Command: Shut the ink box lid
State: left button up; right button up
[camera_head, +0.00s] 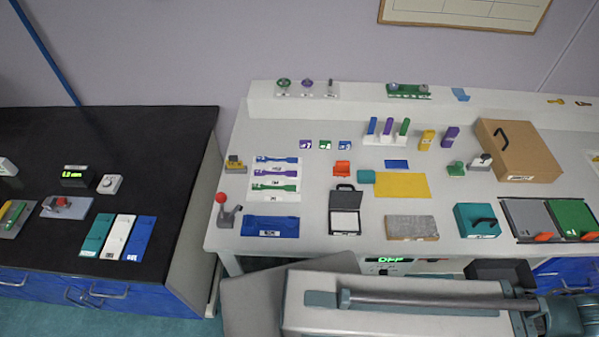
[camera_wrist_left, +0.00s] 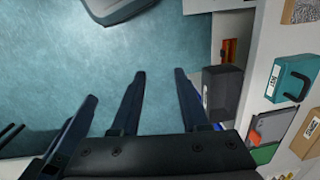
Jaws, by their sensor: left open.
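A small dark box (camera_head: 344,222) with a white inside and a label on its front stands near the front of the light bench. Its lid (camera_head: 346,197) is open, raised at the back with a handle on top. It is the only box I see with its lid up; I cannot read its label. My left gripper (camera_wrist_left: 135,84) is open and empty in the left wrist view, over the teal floor and off the bench front. The dark box does not show in that view. My right gripper is not in view.
A teal handled box (camera_head: 477,220) stands to the right of the dark box, with a grey slab (camera_head: 411,228) between them. A blue tray (camera_head: 270,227) lies to the left. A large brown box (camera_head: 518,150) is farther back. A dark bin (camera_wrist_left: 222,90) juts out below the bench.

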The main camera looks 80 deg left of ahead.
aim_at(339, 200)
jog(key=k+j, duration=0.2)
jog(key=k, duration=0.2)
jog(key=k+j, duration=0.2)
jog(key=k, duration=0.2)
jog(key=k+j, duration=0.25)
jog(key=k, duration=0.15)
